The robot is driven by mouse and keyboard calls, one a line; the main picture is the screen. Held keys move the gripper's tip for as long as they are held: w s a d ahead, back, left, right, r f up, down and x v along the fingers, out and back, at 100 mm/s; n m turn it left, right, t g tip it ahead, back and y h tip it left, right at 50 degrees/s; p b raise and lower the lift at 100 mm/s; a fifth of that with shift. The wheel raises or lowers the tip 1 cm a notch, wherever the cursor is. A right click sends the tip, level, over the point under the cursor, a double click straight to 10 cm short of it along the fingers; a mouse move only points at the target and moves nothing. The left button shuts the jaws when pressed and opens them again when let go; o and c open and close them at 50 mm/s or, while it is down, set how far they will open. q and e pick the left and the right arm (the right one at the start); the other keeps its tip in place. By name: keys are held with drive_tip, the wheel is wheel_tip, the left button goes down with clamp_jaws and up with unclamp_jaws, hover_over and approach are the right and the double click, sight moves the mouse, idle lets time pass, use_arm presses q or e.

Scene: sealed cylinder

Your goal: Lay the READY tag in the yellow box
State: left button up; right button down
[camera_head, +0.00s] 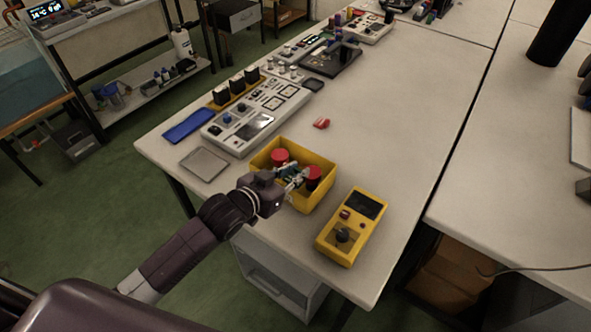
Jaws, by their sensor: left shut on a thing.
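The yellow box (264,160) is open-topped and stands near the table's front edge. My left gripper (304,177) reaches over its near side from the left. It is shut, and a red round-topped piece (314,172) is at its fingertips. The exact grip is too small to see. Another red round piece (280,156) is in the box towards the back left. A small greenish thing (290,168) shows beside the fingers. I cannot read READY on anything, so I cannot tell which thing is the tag. My right gripper is not in view.
A yellow handheld device (352,228) lies right of the box. A small red item (321,123) lies behind it. A white instrument panel (256,117), a blue tray (189,126) and a grey plate (204,163) are at the left. The table's right side is clear.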

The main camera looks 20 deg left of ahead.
use_arm(q)
drive_tip(key=o, duration=0.8)
drive_tip(key=shift+f, duration=0.15)
drive_tip(key=shift+r, duration=0.2)
drive_tip(key=v, duration=1.2)
drive_tip(key=shift+r+b, duration=0.4)
